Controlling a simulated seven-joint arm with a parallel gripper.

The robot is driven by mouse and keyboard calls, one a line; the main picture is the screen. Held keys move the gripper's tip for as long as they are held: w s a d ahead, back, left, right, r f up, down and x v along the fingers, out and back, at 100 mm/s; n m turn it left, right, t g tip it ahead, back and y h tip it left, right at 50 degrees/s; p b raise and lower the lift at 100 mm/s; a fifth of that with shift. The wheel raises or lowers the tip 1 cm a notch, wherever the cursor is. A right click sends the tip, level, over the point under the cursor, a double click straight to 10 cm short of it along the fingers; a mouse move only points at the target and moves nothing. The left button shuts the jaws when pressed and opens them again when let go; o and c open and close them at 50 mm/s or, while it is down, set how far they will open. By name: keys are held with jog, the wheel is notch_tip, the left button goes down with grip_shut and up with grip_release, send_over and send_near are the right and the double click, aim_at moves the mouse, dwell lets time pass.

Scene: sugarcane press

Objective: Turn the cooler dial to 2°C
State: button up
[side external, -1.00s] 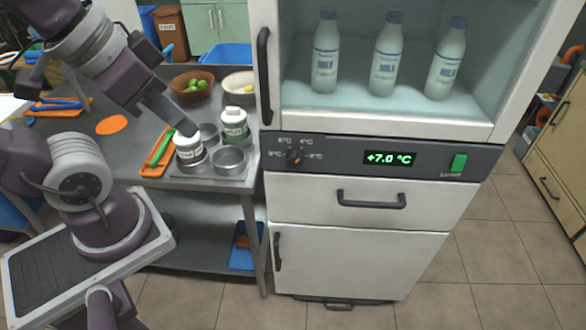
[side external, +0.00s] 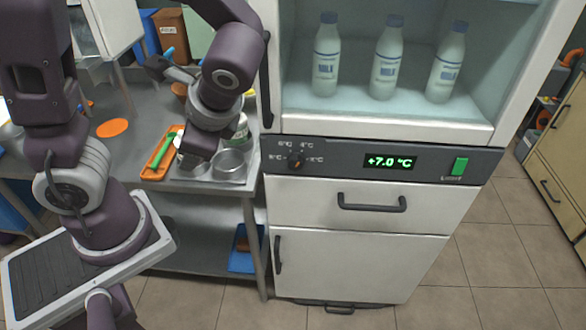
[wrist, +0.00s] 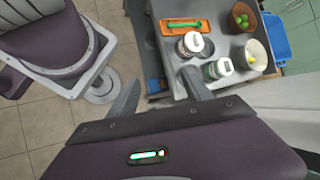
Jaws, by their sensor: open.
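The cooler dial (side external: 296,160) is a small dark knob with an orange mark, at the left of the cooler's dark control panel (side external: 430,167). Temperature labels surround it, with the 2°C label at its right. The green display (side external: 389,162) reads +7.0 °C. My gripper (side external: 192,160) is left of the dial and apart from it, over the side table's front right part. Its fingers are hard to make out there. In the wrist view my gripper (wrist: 160,78) has its two fingers spread with nothing between them. The dial is not visible in the wrist view.
The metal table (side external: 122,165) beside the cooler holds an orange tray (wrist: 180,28), jars (wrist: 192,43) and bowls (wrist: 241,17). A vertical door handle (side external: 266,95) stands above the dial's left side. A drawer handle (side external: 371,201) sticks out below the panel. Floor before the cooler is clear.

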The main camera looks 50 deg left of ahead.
jog(key=w+f+m+t+y, duration=0.3)
jog(key=w+f+m+y, duration=0.15)
jog(key=w+m, duration=0.2)
jog(key=m+t+h, duration=0.1)
jog(key=m+t, duration=1.1)
jog(key=m, duration=0.3)
send_near(294, 167)
jog(key=x, duration=0.3)
jog(key=shift+n, duration=0.25)
jog(key=x, duration=0.6)
jog(key=shift+c, duration=0.5)
grip_shut()
